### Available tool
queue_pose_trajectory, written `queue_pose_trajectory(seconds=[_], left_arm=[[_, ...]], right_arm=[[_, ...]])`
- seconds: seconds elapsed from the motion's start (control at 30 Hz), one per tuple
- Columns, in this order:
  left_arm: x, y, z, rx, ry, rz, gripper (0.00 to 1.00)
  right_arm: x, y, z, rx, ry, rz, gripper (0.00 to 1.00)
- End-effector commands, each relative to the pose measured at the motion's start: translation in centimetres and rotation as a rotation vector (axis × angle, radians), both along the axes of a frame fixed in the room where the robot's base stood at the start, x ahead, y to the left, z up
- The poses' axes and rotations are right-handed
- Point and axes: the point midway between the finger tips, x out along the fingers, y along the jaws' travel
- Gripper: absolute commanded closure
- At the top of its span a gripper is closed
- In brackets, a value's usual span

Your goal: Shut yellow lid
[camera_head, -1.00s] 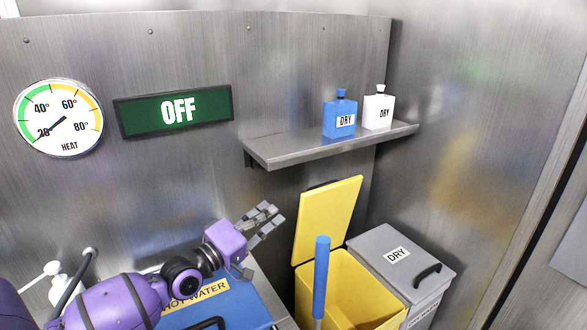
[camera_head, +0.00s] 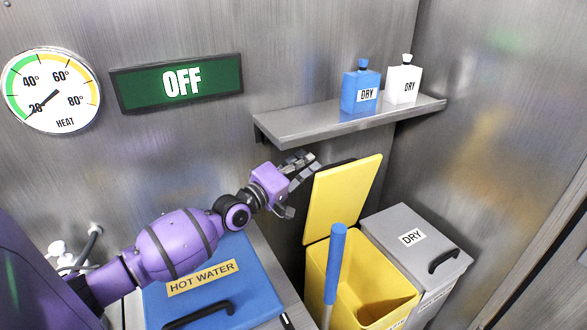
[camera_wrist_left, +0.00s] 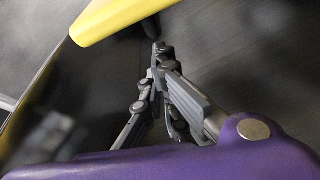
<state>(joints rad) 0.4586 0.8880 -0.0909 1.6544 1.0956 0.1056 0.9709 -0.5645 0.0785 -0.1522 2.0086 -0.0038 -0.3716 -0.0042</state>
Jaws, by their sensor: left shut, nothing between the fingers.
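The yellow lid (camera_head: 342,199) stands open, upright and tilted slightly back, at the rear of the yellow bin (camera_head: 372,304). The bin's inside shows. My left gripper (camera_head: 308,162) is shut and empty, near the lid's upper left edge and close to the wall. In the left wrist view, the lid's yellow edge (camera_wrist_left: 112,18) is at the upper left, beyond the shut fingers (camera_wrist_left: 160,62). I cannot tell whether the fingers touch the lid. My right gripper is not in view.
A blue upright handle (camera_head: 336,262) stands in front of the bin. A grey bin (camera_head: 395,225) labelled DRY is closed at its right. A shelf (camera_head: 350,124) with blue and white bottles is above. A blue HOT WATER lid (camera_head: 250,270) lies under my arm.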

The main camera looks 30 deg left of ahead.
Motion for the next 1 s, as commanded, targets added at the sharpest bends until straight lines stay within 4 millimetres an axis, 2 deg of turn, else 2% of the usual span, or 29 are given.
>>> queue_pose_trajectory(seconds=[0.2,0.57,0.67,0.8,1.0], left_arm=[[1.2,-0.3,0.1,0.000,0.001,-0.001,1.00],[1.0,-0.6,0.1,0.007,-0.004,-0.001,1.00],[0.2,-2.1,0.5,0.048,-0.031,-0.002,1.00],[-1.7,-5.4,0.7,0.154,-0.099,-0.002,1.00],[-3.9,-9.1,-0.5,0.290,-0.172,-0.001,1.00]], right_arm=[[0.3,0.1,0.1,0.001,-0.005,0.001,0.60],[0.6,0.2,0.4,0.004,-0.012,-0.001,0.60],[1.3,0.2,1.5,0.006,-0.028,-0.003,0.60],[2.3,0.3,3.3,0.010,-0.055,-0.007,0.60],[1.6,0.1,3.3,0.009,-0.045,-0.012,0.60]])
